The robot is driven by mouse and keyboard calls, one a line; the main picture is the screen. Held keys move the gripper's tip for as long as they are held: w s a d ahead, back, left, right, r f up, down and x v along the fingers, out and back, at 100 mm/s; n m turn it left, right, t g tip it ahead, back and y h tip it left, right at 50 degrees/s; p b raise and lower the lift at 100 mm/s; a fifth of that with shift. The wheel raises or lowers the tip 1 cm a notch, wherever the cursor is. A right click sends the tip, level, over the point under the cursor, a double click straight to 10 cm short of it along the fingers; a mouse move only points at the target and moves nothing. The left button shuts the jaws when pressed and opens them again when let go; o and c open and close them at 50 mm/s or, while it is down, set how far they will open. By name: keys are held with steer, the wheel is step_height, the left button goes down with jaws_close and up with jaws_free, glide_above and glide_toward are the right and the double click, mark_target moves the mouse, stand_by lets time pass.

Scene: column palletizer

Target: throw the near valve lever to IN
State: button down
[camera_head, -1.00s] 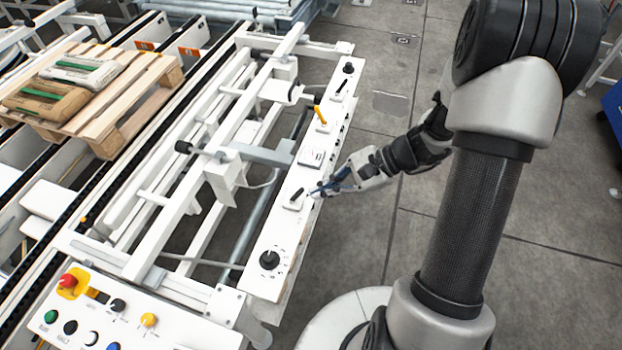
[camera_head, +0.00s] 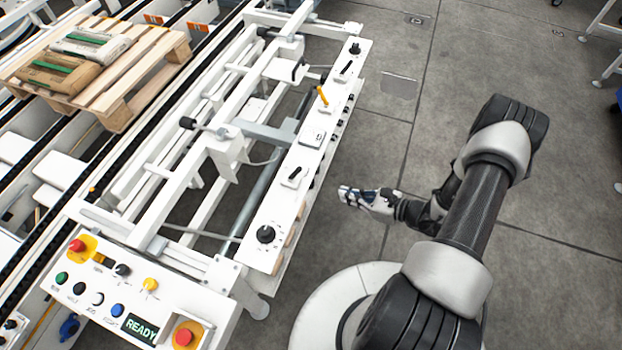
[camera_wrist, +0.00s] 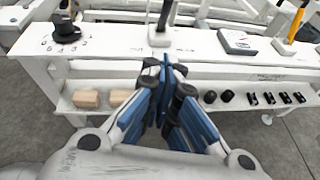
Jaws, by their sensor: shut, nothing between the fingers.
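The near black lever (camera_head: 293,175) stands on a white plate on the long white panel (camera_head: 281,208). In the head view its handle slants toward the upper right; I cannot read any IN marking beside it. In the wrist view the lever (camera_wrist: 163,17) rises straight ahead, beyond my fingertips, and its top is cut off by the frame. My gripper (camera_head: 344,194) is shut and empty, to the right of the panel and apart from the lever. The blue-sided fingers also show in the wrist view (camera_wrist: 164,68).
A black dial (camera_head: 265,234) sits nearer on the panel. A gauge box (camera_head: 312,138), a yellow lever (camera_head: 322,95) and another black lever (camera_head: 346,67) lie farther along. Wooden blocks (camera_wrist: 87,98) and black fittings sit on a lower shelf. Open floor (camera_head: 370,150) lies right of the panel.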

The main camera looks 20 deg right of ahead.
steer(key=b, duration=0.3)
glide_toward(295, 174)
steer(key=shift+w+a+f, duration=1.2)
steer(key=shift+w+f, duration=0.55)
steer(key=shift+f, duration=0.25)
steer(key=shift+d+r, duration=0.1)
